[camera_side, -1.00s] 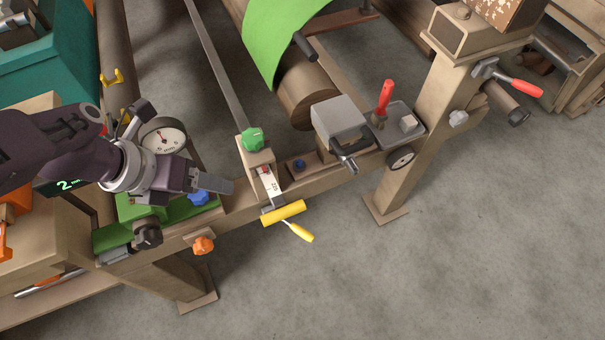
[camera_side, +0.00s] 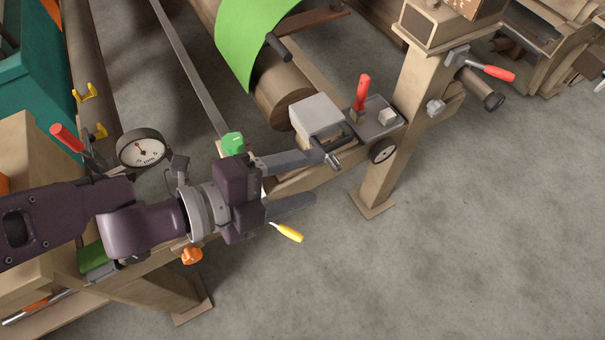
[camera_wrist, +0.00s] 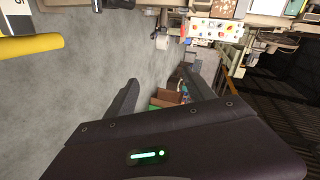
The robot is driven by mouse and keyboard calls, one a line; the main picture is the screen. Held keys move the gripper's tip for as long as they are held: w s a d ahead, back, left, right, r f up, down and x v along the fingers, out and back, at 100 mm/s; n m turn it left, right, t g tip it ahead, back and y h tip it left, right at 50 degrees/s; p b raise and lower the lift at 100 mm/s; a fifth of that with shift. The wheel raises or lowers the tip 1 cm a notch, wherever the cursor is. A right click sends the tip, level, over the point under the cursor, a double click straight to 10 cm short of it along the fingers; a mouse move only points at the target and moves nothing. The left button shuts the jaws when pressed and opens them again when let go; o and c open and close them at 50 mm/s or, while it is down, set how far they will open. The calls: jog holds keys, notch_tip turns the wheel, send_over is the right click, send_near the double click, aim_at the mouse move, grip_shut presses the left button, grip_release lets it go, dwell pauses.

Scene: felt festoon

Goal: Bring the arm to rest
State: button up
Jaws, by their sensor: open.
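My gripper (camera_side: 300,182) is open in the side view, with its two grey fingers spread apart and nothing between them. It is above the front beam of the wooden frame, over the area by the green knob (camera_side: 232,144). The yellow-handled tool (camera_side: 288,232) shows below the lower finger, and my gripper hides the rest of it. In the wrist view both fingers (camera_wrist: 158,92) are apart and empty, with grey floor and machinery beyond. A yellow bar (camera_wrist: 30,46) lies at the upper left there.
A grey box with a dark handle (camera_side: 318,118) is close to the upper fingertip. A red-handled tool (camera_side: 362,92) stands on a grey tray (camera_side: 392,112). A round gauge (camera_side: 142,148) and another red handle (camera_side: 66,137) are behind my arm. Open floor (camera_side: 480,230) lies to the right.

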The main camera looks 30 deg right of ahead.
dwell(0.6)
